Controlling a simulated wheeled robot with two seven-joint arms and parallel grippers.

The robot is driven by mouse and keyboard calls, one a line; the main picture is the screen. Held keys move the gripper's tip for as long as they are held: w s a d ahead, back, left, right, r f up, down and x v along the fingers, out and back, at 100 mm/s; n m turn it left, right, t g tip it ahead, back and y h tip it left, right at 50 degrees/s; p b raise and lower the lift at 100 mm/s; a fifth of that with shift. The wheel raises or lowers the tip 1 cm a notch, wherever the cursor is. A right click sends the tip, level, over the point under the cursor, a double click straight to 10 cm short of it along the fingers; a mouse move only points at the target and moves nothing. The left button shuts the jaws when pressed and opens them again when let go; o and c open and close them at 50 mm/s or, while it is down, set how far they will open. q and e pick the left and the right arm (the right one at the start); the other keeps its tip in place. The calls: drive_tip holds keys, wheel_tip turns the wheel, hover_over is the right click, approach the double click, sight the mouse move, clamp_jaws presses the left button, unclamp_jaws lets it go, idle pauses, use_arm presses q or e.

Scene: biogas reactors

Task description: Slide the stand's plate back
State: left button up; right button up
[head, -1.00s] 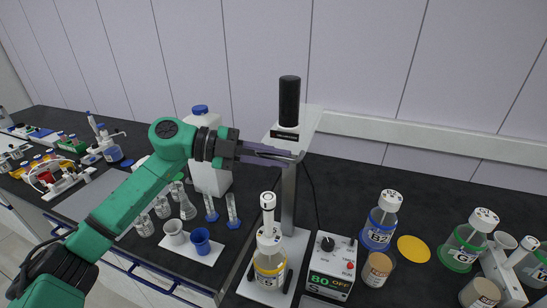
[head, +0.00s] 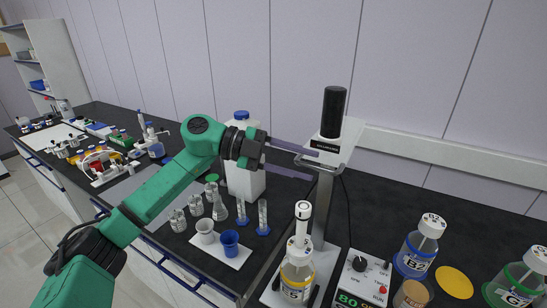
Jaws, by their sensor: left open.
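A thin metal handle-like bar (head: 318,164) shows at the plate's left front. My left gripper (head: 313,166) reaches in from the left, its fingers spread, one above and one below the bar. I cannot tell whether they touch it. My right gripper is not in view.
A control box (head: 362,280) and bottle B2 (head: 416,250) stand right of the stand. Blue and white cups (head: 229,242) and small flasks are below my arm. The wall is close behind.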

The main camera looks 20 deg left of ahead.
use_arm(q)
drive_tip(key=b+v, duration=0.2)
drive_tip(key=v, duration=0.9)
drive_tip(key=shift+a+b, duration=0.35)
drive_tip(key=shift+a, duration=0.05)
drive_tip(key=shift+s+f, duration=0.1)
